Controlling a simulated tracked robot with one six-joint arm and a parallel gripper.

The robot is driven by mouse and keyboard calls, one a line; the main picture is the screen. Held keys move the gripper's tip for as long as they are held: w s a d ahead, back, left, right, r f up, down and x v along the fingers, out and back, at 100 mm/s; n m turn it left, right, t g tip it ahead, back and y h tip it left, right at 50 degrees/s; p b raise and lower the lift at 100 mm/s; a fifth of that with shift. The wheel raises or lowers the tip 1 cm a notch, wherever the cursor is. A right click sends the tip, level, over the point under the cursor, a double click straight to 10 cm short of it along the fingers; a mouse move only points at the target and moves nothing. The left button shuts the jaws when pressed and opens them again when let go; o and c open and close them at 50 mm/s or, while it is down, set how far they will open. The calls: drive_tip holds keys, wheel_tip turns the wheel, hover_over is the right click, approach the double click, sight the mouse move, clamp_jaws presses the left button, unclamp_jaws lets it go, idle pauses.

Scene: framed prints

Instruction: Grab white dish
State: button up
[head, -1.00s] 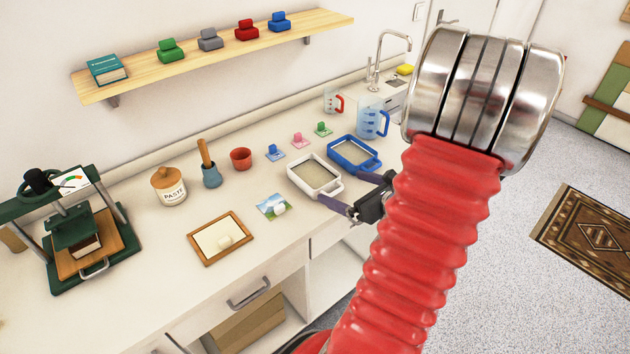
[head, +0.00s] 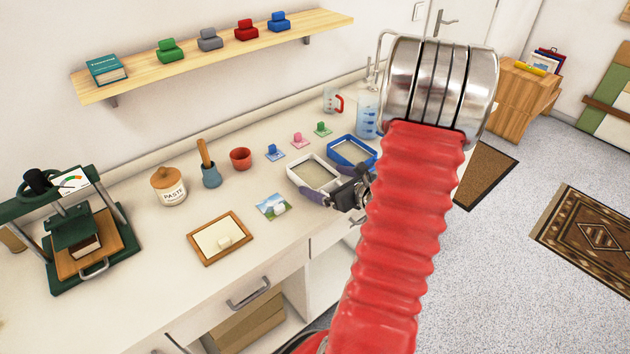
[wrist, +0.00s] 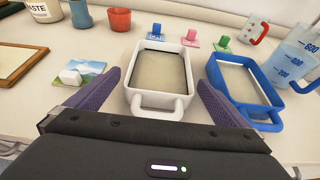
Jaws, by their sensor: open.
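The blue dish (wrist: 270,114) is close to my right finger. A measuring jug (wrist: 297,65) stands beyond it. A small landscape picture with a white block (wrist: 70,77) lies to the left. Several coloured stamps stand behind the dishes. A framed board (head: 202,243) lies further left.

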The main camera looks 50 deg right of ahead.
sight(316, 182)
drive_tip(key=shift+w, duration=0.1)
drive_tip(key=shift+x, duration=2.55)
drive_tip(key=shift+c, duration=0.4)
drive_tip(key=c, duration=1.3)
drive_tip(key=shift+r, duration=0.2)
drive_tip(key=shift+r, duration=4.75)
